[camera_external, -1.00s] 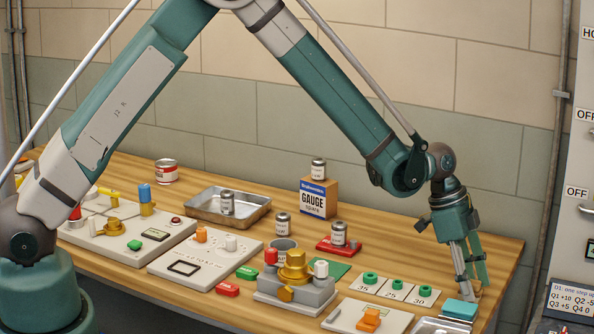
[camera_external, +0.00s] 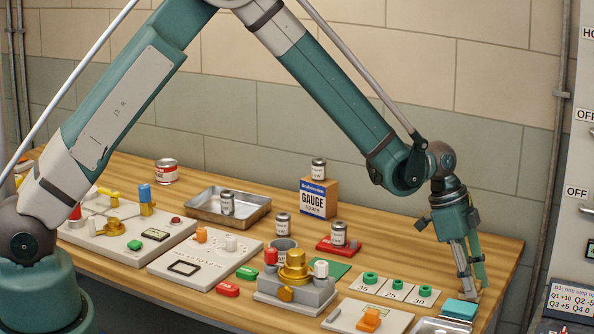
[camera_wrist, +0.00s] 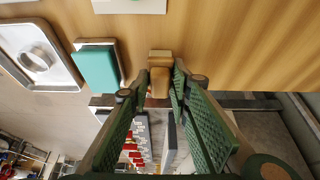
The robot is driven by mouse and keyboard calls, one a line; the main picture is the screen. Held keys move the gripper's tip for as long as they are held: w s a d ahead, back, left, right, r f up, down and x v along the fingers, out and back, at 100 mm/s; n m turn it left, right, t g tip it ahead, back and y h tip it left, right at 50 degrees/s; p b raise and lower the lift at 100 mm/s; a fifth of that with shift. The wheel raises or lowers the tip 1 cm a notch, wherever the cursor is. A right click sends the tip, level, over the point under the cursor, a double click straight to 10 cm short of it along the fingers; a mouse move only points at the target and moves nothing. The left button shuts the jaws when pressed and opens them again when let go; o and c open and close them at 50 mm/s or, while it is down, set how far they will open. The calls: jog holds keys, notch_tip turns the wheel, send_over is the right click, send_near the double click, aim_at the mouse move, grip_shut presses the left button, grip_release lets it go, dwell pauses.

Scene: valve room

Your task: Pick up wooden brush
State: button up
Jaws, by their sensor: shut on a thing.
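The wooden brush (camera_wrist: 159,61) is a small light-brown block at the table's edge in the wrist view. My gripper (camera_wrist: 161,84) has its two green fingers closed on the sides of the brush. In the external view my gripper (camera_external: 472,292) points down at the right front corner of the bench, with its fingertips at table height. The brush is mostly hidden by the fingers there. I cannot tell whether it still touches the table.
A teal block (camera_external: 461,309) lies just left of my gripper, beside a metal tray (camera_wrist: 64,78). Cards with green rings (camera_external: 397,291), a panel with an orange knob (camera_external: 369,319) and a valve block (camera_external: 294,284) stand further left. The bench (camera_external: 498,247) is clear behind the gripper.

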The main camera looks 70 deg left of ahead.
jog(key=shift+r, duration=4.85)
